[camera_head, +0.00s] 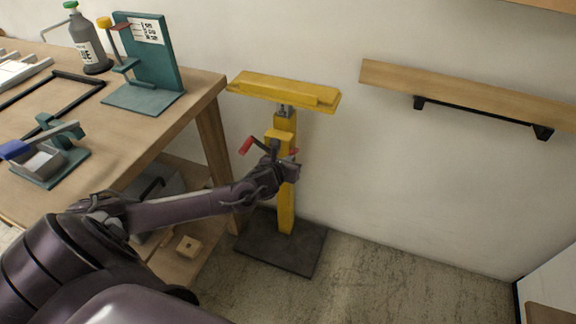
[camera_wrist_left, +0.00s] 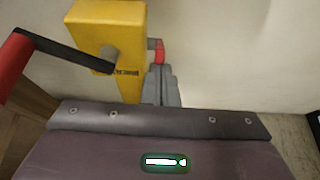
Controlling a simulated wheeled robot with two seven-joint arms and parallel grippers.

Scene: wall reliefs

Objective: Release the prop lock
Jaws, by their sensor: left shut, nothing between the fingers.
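The yellow prop (camera_head: 285,215) stands on a dark base plate (camera_head: 282,243) against the wall, with a wide yellow top bar (camera_head: 284,91). A crank with a red grip (camera_head: 246,146) sticks out left of its yellow collar (camera_head: 280,137); the red grip (camera_wrist_left: 14,66) and collar (camera_wrist_left: 108,35) also show in the left wrist view. A small red piece (camera_wrist_left: 157,50) shows right of the collar, just beyond my fingers. My left gripper (camera_head: 293,172) is shut and empty, in front of the post just below the collar. Whether it touches the prop, I cannot tell. My right gripper is out of view.
A wooden workbench (camera_head: 205,100) stands left of the prop, with a teal stand (camera_head: 148,65), a grey bottle (camera_head: 90,45) and a blue-handled device (camera_head: 45,155). A wooden rail (camera_head: 470,92) is on the wall at right. Floor right of the prop is clear.

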